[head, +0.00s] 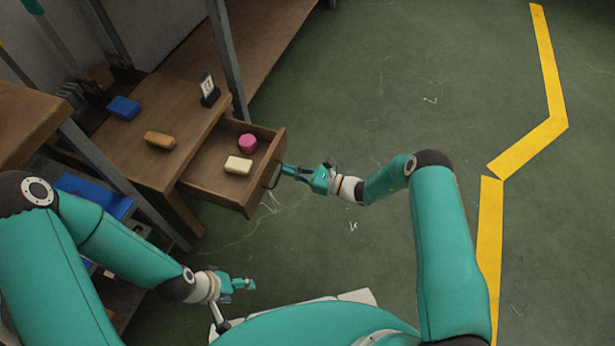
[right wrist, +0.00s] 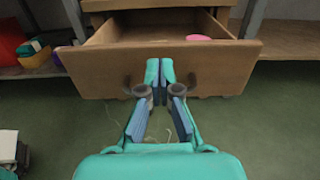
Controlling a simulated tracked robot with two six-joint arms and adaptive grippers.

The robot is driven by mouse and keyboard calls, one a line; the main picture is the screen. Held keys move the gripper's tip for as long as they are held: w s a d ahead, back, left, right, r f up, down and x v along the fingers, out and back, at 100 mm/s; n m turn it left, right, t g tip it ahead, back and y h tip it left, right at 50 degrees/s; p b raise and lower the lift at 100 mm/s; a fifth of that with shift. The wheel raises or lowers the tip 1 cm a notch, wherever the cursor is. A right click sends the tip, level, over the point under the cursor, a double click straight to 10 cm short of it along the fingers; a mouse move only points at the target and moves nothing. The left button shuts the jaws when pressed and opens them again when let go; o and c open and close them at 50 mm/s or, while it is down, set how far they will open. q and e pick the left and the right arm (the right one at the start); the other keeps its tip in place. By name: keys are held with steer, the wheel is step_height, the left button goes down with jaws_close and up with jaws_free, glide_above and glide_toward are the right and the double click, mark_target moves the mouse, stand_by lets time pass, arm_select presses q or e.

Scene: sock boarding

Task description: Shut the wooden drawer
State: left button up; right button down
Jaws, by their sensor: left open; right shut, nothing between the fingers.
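The wooden drawer (head: 213,178) stands pulled out of the small wooden table, with a yellow block (head: 238,165) and a pink round thing (head: 247,143) inside. My right gripper (head: 285,169) is shut and empty, with its fingertips at the drawer's front by the handle (head: 273,175). In the right wrist view the shut fingertips (right wrist: 160,72) are in front of the middle of the drawer front (right wrist: 225,68); I cannot tell whether they touch it. My left gripper (head: 248,285) is open and empty, low in front of the drawer and apart from it.
On the wooden table top (head: 130,155) lie a blue block (head: 123,107), an orange-brown block (head: 160,139) and a small stand with a card (head: 209,90). A metal post (head: 228,60) rises behind the drawer. The green floor (head: 340,90) to the right is clear.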

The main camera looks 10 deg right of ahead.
mark_target(268, 163)
steer(key=shift+b+x, duration=0.55)
steer(key=shift+x, duration=1.85)
arm_select(q)
steer(key=shift+f, duration=0.7)
